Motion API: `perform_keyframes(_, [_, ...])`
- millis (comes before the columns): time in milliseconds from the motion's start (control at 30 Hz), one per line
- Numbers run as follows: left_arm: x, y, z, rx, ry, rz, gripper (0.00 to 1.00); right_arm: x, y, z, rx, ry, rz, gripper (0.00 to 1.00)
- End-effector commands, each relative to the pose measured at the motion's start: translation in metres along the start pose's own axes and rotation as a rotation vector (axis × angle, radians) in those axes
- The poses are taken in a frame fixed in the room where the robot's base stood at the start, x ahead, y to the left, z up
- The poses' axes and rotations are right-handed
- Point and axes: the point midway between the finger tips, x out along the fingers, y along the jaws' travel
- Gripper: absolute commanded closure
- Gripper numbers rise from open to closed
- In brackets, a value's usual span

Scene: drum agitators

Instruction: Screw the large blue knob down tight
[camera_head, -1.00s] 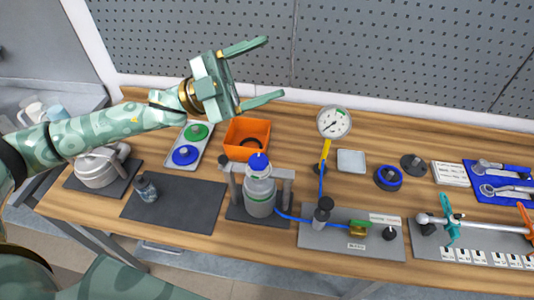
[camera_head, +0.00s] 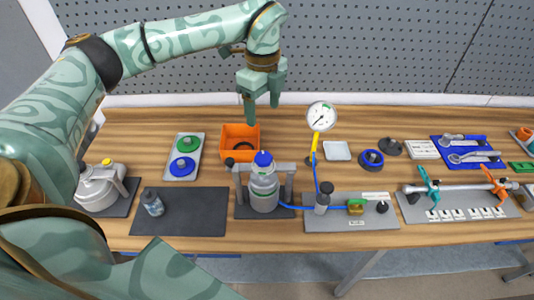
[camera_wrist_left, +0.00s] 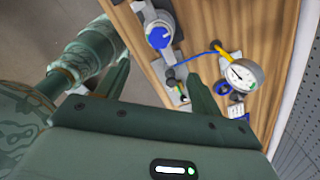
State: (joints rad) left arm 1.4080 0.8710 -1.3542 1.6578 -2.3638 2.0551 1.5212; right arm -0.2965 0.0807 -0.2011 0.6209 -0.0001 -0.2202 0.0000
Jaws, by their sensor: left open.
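A blue knob (camera_head: 263,158) sits on top of a grey and white vessel (camera_head: 264,188) held in a grey frame. It shows from above in the left wrist view (camera_wrist_left: 158,38). Another blue knob (camera_head: 182,167) lies on a pale tray beside a green one (camera_head: 189,142). I cannot tell for certain which the task means. My left gripper (camera_head: 262,112) is open and empty, fingers pointing down, above and behind the vessel and apart from it. Its fingers also show in the left wrist view (camera_wrist_left: 158,70). My right gripper is not visible.
An orange bin (camera_head: 226,150) stands behind the vessel. A gauge (camera_head: 321,117) rises to its right, with a blue hose running to a grey plate (camera_head: 340,222). A dark mat (camera_head: 195,212) with a small bottle (camera_head: 152,203) lies left. A pegboard (camera_head: 400,50) closes off the back.

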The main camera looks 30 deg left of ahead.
Motion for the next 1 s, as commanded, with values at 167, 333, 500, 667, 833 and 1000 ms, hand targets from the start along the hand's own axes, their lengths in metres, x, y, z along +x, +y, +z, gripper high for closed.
perform_keyframes(167, [0.029,0.001,-0.001,0.0,0.002,0.005,0.33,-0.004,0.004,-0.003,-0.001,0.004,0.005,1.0])
perform_keyframes(333, [0.072,0.001,-0.001,0.002,0.002,0.005,0.33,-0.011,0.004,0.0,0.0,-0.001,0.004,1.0])
perform_keyframes(500, [0.114,0.001,-0.001,0.002,0.002,0.003,0.33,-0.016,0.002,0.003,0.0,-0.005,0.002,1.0])
perform_keyframes(667, [0.142,0.0,-0.001,0.004,0.003,0.0,0.33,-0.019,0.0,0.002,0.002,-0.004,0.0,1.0])
perform_keyframes(833, [0.156,0.0,-0.001,0.004,0.003,-0.001,0.33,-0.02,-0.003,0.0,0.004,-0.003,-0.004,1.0])
perform_keyframes(1000, [0.159,0.0,-0.001,0.005,0.003,-0.002,0.33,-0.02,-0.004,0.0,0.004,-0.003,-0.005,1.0])
